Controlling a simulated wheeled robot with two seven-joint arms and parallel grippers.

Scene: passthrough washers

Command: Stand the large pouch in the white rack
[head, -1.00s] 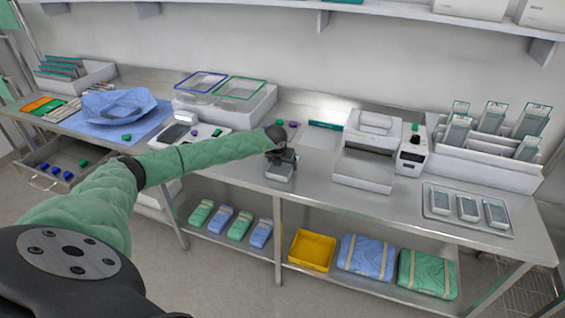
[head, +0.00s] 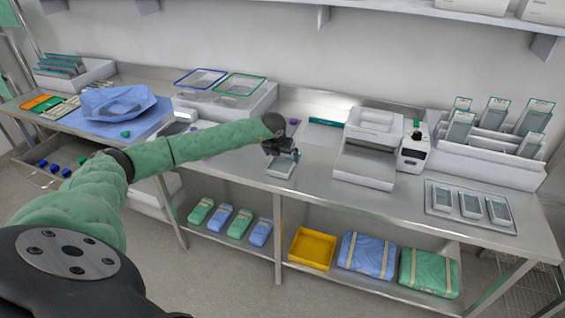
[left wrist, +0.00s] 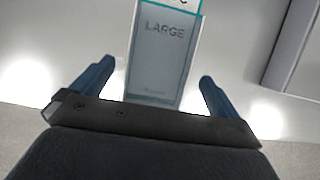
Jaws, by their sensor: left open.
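The large pouch (left wrist: 160,62), a clear flat pouch with a teal edge marked LARGE, lies on the steel counter. In the head view its near end (head: 281,170) shows just below my left gripper (head: 280,152). My right gripper is not in view.
A white sealing machine (head: 366,160) and a small device with a display (head: 413,150) stand between pouch and rack. A tray (head: 470,217) with three pouches lies at the front right.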

